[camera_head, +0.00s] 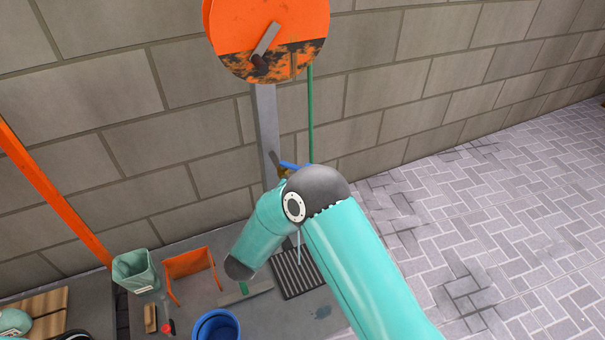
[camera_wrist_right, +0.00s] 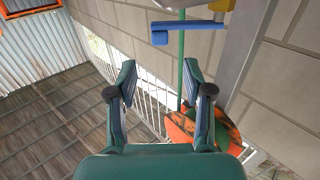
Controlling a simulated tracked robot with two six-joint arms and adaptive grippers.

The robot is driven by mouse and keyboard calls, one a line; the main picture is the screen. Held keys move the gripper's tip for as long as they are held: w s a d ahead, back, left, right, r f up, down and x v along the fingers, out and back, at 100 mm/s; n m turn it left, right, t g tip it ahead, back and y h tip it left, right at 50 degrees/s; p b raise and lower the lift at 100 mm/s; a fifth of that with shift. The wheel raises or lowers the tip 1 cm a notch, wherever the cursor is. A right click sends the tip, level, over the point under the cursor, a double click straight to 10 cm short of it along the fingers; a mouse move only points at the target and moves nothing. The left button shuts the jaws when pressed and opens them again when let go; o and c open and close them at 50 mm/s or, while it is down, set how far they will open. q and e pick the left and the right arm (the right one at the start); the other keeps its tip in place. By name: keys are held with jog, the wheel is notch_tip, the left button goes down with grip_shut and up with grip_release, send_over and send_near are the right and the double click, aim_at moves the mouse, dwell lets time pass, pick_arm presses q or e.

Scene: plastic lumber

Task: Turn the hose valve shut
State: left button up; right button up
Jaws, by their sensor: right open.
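The hose valve's blue lever (camera_head: 293,165) shows in the head view beside the grey post, just above my right arm's joint, which hides part of the valve. In the right wrist view the blue lever (camera_wrist_right: 187,27) lies roughly level near the top, with a bent end at its left. My right gripper (camera_wrist_right: 162,78) is open and empty, its two fingers spread apart. The lever appears beyond the fingertips, with no contact visible. In the head view my right gripper is hidden. My left gripper is not in view.
An orange reel (camera_head: 265,45) is on the grey post (camera_head: 266,125), with a green hose (camera_head: 310,115) hanging beside it. A blue bucket (camera_head: 216,326), a pale green bin (camera_head: 135,270) and a floor grate (camera_head: 294,275) stand below. The paving at right is clear.

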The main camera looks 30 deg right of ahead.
aim_at(296, 167)
jog(key=b+x, duration=0.1)
jog(key=x, duration=0.8)
grip_shut()
